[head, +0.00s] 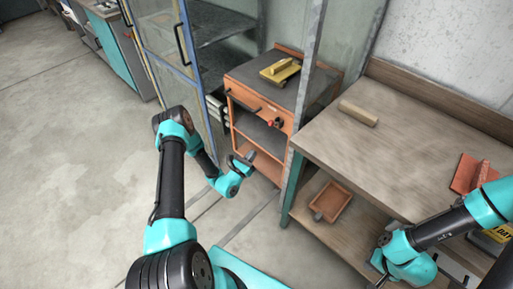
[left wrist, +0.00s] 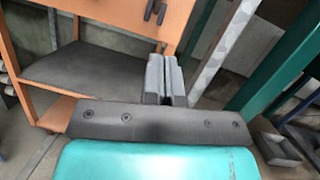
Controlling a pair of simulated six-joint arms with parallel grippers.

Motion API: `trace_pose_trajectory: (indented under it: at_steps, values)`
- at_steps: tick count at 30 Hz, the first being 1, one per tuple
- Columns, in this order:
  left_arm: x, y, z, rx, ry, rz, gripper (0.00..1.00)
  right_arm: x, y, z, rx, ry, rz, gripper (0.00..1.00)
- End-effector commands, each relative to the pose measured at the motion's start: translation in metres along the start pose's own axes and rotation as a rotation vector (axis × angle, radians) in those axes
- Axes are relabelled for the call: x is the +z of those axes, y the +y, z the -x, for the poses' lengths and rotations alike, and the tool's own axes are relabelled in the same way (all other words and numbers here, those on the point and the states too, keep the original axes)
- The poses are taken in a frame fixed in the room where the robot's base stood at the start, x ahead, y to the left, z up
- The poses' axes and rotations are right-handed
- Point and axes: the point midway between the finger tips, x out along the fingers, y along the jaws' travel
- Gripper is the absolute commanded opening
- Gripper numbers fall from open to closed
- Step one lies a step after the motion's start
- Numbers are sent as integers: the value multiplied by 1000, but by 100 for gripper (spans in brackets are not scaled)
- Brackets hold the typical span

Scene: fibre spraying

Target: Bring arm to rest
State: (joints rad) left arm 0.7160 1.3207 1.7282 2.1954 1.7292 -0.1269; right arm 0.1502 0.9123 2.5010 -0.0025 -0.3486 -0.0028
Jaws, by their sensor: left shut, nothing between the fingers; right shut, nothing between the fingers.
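My left gripper (head: 242,159) is in the middle of the head view, in front of the orange cabinet (head: 243,137). In the left wrist view its two grey fingers (left wrist: 163,80) are together with nothing between them. The cabinet's orange frame and dark shelf (left wrist: 75,72) lie beyond the fingers. My right arm comes in from the right of the head view. Its gripper (head: 383,272) is low at the right, by the workbench's front edge, shut and partly hidden at the picture's lower part.
A wooden workbench (head: 375,150) stands at the right, with a light block (head: 358,113) and a red tool (head: 474,175) on it. A tray (head: 330,201) lies on its lower shelf. A yellow tool (head: 281,71) lies on the cabinet. The floor at left is clear.

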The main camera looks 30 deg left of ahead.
Motion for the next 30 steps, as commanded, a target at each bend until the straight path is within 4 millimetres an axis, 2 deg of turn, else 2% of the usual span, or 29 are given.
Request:
trace_pose_trajectory:
  at_steps: [5,8,11,16,21,24,27,30]
  values:
    - [0,-1,0,-3,2,1,0,0,0,0,0,0,0,0]
    - [0,-10,0,-35,21,10,0,0,0,0,0,0,0,0]
    - [-2,-33,1,-122,76,32,0,0,0,0,0,0,0,0]
    - [-5,-105,21,-410,248,70,0,0,0,0,0,0,0,0]
    - [-2,-176,71,-773,447,47,0,0,0,0,0,0,0,0]
    - [2,-205,108,-984,548,-4,0,0,0,0,0,0,0,0]
    - [8,-222,146,-1192,636,-87,0,0,0,0,0,0,0,0]
    - [14,-228,183,-1390,703,-198,0,0,0,0,0,0,0,0]
